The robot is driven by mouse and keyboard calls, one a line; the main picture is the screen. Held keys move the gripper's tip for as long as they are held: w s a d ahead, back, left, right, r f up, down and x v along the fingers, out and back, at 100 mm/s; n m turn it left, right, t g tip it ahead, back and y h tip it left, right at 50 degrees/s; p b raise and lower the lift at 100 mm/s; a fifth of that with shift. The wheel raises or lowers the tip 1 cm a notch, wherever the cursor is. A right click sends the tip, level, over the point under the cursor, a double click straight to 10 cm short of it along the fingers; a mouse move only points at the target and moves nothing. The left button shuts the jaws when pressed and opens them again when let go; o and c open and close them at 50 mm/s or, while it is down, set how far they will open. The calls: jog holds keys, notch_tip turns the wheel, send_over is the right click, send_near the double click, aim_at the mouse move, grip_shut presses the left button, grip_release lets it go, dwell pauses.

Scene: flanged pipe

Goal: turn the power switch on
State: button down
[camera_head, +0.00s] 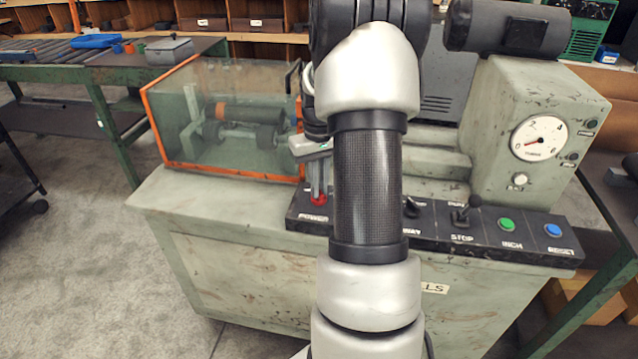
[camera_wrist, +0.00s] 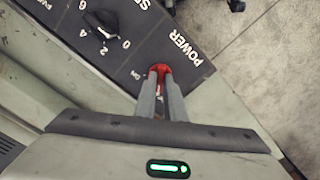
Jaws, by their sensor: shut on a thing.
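The red power switch (camera_wrist: 160,68) is at the end of the black control panel (camera_wrist: 120,35) in the wrist view, beside the POWER label and a small ON mark. My gripper (camera_wrist: 162,76) is shut on the switch, its two grey fingers close together and hiding part of it. In the head view, the red switch (camera_head: 318,200) sits at the left end of the panel (camera_head: 430,228), with my gripper (camera_head: 318,190) reaching down to it from above. My arm covers the middle of the panel. Which position the switch is in cannot be told.
A black numbered knob (camera_wrist: 100,24) is next to the switch. A lever (camera_head: 464,212), a green button (camera_head: 507,224) and a blue button (camera_head: 553,230) are farther right on the panel. A clear orange-edged guard (camera_head: 230,112) stands left behind my gripper. A gauge (camera_head: 539,138) is at right.

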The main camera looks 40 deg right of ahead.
jog(key=m+p, duration=0.1)
jog(key=m, duration=0.3)
jog(key=shift+r+p, duration=0.15)
jog(key=shift+p, duration=0.25)
jog(key=m+p, duration=0.1)
jog(key=m, duration=0.3)
jog(key=m+p, duration=0.2)
jog(key=m, duration=0.2)
jog(key=shift+m, duration=0.3)
jog(key=shift+m+p, duration=0.85)
jog(key=shift+m, duration=1.05)
jog(key=c, duration=1.8)
grip_release()
jog(key=shift+c, duration=0.2)
notch_tip(320, 180, up, 17)
jog(key=p, duration=0.2)
jog(key=shift+r, duration=0.15)
